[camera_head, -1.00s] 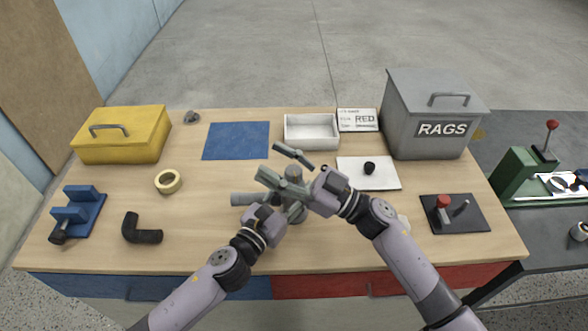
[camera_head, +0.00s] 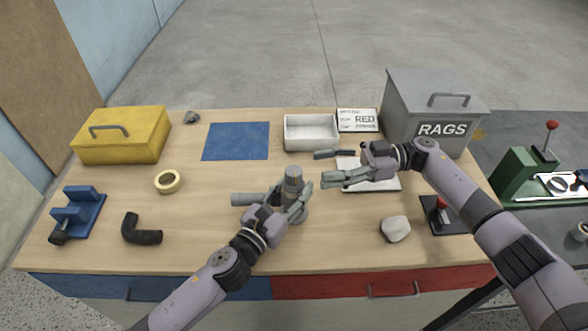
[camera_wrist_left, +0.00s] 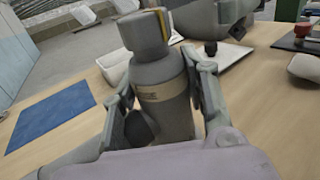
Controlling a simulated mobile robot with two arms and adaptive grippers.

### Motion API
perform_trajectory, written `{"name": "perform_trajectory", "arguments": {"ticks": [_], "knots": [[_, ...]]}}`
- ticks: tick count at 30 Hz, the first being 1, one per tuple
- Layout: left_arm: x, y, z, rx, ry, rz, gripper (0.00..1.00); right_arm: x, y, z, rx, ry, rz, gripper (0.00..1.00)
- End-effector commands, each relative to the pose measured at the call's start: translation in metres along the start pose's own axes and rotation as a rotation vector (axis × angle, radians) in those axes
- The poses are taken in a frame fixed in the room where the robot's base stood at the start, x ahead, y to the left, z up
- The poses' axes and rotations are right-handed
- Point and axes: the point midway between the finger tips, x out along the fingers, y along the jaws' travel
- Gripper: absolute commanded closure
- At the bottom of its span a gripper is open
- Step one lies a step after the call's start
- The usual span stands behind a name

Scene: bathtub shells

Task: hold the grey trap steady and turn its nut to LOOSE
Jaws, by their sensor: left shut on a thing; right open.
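The grey trap (camera_head: 292,188) stands upright near the middle of the table, with a side pipe (camera_head: 247,199) reaching left. My left gripper (camera_head: 288,203) is shut on its body from the front. In the left wrist view the fingers clasp both sides of the trap (camera_wrist_left: 162,100). The trap's nut (camera_wrist_left: 145,32) is above the fingers and carries a yellow stripe. I cannot read any LOOSE mark. My right gripper (camera_head: 326,168) is open and empty, to the right of the trap and apart from it, over the white plate.
A whitish lump (camera_head: 395,228) and a black base with a red knob (camera_head: 455,222) are at right. A black elbow (camera_head: 141,230) and tape ring (camera_head: 168,182) lie left.

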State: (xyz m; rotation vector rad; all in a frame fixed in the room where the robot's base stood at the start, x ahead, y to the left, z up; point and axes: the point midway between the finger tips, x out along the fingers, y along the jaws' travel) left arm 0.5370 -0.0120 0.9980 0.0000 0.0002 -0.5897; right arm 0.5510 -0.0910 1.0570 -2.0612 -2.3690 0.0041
Motion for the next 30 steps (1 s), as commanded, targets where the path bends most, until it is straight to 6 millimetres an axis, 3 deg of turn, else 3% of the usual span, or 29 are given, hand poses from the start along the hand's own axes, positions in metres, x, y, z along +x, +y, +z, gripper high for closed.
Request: {"name": "perform_trajectory", "arguments": {"ticks": [6,12,24,30], "knots": [[0.000,0.000,-0.001,-0.001,0.001,0.000,0.92,0.045,-0.001,0.000,0.000,0.003,-0.002,0.49],[0.000,0.000,-0.001,-0.001,0.001,0.000,0.92,0.070,0.000,0.000,0.000,0.001,-0.001,0.49],[0.000,0.000,-0.001,0.000,0.001,0.001,0.92,0.077,0.000,0.000,0.000,0.001,0.001,0.49],[0.000,0.000,-0.001,0.000,0.001,0.001,0.92,0.076,0.000,0.000,0.000,0.001,0.001,0.62]]}}
